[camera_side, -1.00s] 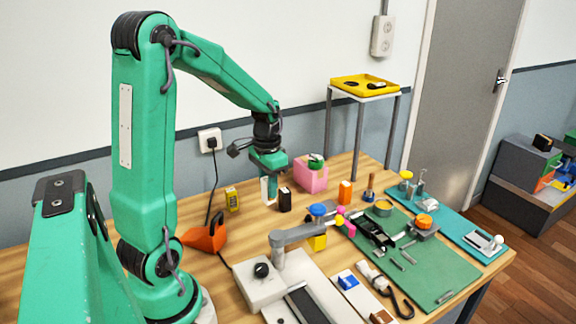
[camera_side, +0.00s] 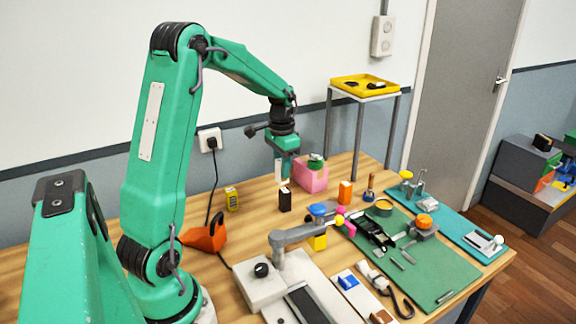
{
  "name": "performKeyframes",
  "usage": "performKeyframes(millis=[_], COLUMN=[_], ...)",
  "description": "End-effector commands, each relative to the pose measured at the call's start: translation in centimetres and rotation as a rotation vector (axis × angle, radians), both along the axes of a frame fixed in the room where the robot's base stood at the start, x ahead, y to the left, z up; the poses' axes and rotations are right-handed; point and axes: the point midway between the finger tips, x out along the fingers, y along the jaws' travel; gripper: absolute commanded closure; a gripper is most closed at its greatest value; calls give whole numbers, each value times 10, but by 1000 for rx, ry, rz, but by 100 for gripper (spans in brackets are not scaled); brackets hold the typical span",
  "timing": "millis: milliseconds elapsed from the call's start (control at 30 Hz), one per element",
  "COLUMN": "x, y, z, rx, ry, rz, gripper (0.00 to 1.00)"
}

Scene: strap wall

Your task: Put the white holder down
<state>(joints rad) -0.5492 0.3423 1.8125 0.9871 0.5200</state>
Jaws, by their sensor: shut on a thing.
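My gripper (camera_side: 283,181) hangs pointing down over the back of the wooden table. It is shut on the white holder (camera_side: 278,168), which shows as a small pale upright piece at the fingers. The fingers hide part of the holder, and its exact shape is too small to tell. It is held above the table, just above and behind a small black block (camera_side: 285,201) in the picture, and left of a pink box (camera_side: 311,176).
An orange block (camera_side: 345,192) stands to the right. A green mat (camera_side: 440,270) bears tools. Bare wood (camera_side: 256,218) shows left of the black block.

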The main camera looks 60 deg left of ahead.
Motion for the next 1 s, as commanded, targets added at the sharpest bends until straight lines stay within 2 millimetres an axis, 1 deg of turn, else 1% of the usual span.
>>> performKeyframes(millis=[33,100,233,500,633,767,1000], x=[6,12,18,20,18,14,5], y=[5,10,15,18,26,40,78], z=[0,1,1,1,-4,-13,-36], rx=[0,0,0,0,0,-1,-1], ry=[-1,-1,0,0,0,1,1], rz=[-6,-16,-25,-28,-27,-25,-25], gripper=[98,98,98,98,98,98,98])
